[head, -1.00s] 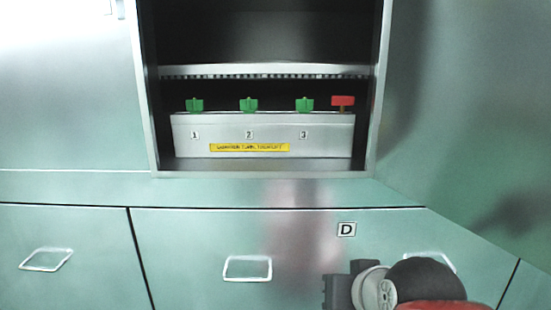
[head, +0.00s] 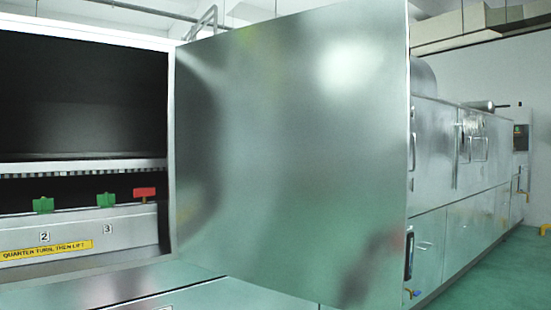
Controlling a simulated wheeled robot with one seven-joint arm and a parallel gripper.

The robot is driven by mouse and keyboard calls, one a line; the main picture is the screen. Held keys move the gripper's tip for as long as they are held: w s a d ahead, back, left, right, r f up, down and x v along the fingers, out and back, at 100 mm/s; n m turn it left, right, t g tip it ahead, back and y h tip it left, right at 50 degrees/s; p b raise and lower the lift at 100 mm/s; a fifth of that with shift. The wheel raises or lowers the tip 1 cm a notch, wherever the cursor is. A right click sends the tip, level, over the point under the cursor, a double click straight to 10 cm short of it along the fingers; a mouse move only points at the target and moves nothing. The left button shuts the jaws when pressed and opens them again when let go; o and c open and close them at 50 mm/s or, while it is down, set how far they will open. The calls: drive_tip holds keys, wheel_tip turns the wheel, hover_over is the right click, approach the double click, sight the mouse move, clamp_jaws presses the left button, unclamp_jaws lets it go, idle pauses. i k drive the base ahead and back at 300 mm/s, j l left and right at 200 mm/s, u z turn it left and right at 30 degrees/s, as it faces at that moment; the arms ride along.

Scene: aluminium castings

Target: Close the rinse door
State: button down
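A large brushed-metal door (head: 290,150) fills the middle of the head view. It stands open, swung out from the right side of a dark compartment (head: 85,100). A dark handle (head: 409,256) shows at the door's far right edge, low down. I take this to be the rinse door; no label on it shows. My gripper is not in this view.
Inside the compartment a metal box with a yellow label (head: 45,250) carries green knobs (head: 106,200) and a red knob (head: 144,193). A long row of metal cabinets (head: 470,210) runs back on the right. Green floor (head: 500,280) lies clear at the lower right.

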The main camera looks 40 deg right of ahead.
sight(292, 131)
drive_tip(key=k+u, duration=0.1)
drive_tip(key=u, duration=0.3)
drive_tip(key=k+u, duration=0.1)
drive_tip(key=u, duration=0.3)
drive_tip(key=k+j+u, duration=0.1)
drive_tip(key=u, duration=0.3)
drive_tip(key=k+l, duration=0.1)
drive_tip(key=l, duration=0.3)
drive_tip(key=k+l+u, duration=0.1)
drive_tip(key=l, duration=0.35)
drive_tip(key=k+l, duration=0.2)
drive_tip(key=l, duration=0.2)
drive_tip(key=k+l, duration=0.1)
drive_tip(key=l, duration=0.3)
drive_tip(key=k+l+u, duration=0.1)
drive_tip(key=l, duration=0.3)
drive_tip(key=k+l, duration=0.2)
drive_tip(key=l, duration=0.2)
drive_tip(key=k+l+u, duration=0.1)
drive_tip(key=l, duration=0.3)
drive_tip(key=k, duration=0.05)
